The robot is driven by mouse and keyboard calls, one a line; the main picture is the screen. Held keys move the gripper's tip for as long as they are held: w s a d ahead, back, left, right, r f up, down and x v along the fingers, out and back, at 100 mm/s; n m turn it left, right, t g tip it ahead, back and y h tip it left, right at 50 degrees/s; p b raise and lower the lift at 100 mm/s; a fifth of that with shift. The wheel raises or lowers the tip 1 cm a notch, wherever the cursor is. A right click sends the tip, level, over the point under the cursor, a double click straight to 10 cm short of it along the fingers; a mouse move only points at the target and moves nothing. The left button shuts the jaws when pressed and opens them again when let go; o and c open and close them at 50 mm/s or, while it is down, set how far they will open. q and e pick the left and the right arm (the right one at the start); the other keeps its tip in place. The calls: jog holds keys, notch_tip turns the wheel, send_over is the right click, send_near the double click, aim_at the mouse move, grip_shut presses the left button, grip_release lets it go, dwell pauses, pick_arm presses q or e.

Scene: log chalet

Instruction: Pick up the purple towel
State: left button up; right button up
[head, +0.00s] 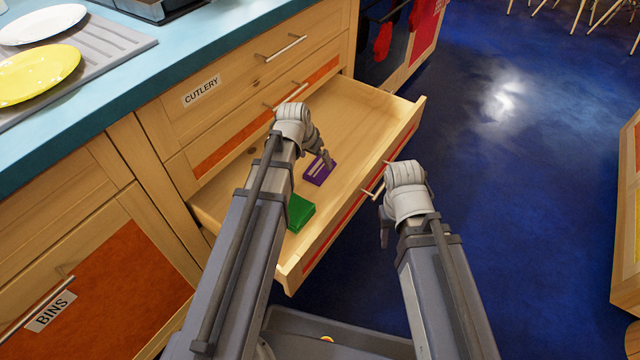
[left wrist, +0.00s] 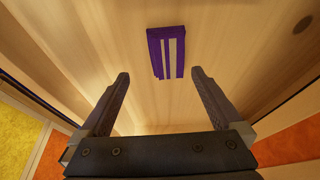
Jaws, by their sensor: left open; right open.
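The purple towel (head: 319,171) is a small folded rectangle with pale stripes, lying flat in an open wooden drawer (head: 366,113). In the left wrist view the purple towel (left wrist: 167,52) is ahead of the fingertips, roughly centred between them and apart from them. My left gripper (head: 325,158) is over the drawer, close to the towel, and partly hides it in the head view. In the left wrist view my left gripper (left wrist: 160,75) is open and empty. My right gripper (head: 384,222) is outside the drawer front, near its handle, its fingers mostly hidden by the wrist.
A green folded cloth (head: 300,212) lies in the drawer nearer to me, beside my left arm. The drawer's walls and front surround the towel. A closed drawer labelled CUTLERY (head: 201,91) is above. Blue floor (head: 500,190) is open to the right.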

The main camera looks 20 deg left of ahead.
aim_at(319, 167)
pick_arm(q)
jog(key=shift+w+a+f+b, duration=0.45)
jog(key=shift+a+f, duration=0.15)
jog(key=shift+f, duration=0.2)
pick_arm(e)
jog(key=shift+f, duration=0.95)
pick_arm(q)
jog(key=b+x, duration=0.2)
jog(key=shift+w+f, duration=0.1)
jog(key=shift+f, duration=0.2)
jog(key=b+x, duration=0.3)
jog(key=w+b+x, duration=0.1)
jog(key=x, duration=0.1)
jog(key=shift+d+r+b, duration=0.1)
jog(key=shift+d+b, duration=0.2)
jog(key=shift+b, duration=0.1)
pick_arm(e)
notch_tip(319, 167, down, 7)
jog(key=shift+r, duration=0.15)
pick_arm(q)
jog(key=shift+r, duration=0.1)
jog(key=c, duration=1.1)
pick_arm(e)
jog(key=shift+r, duration=0.1)
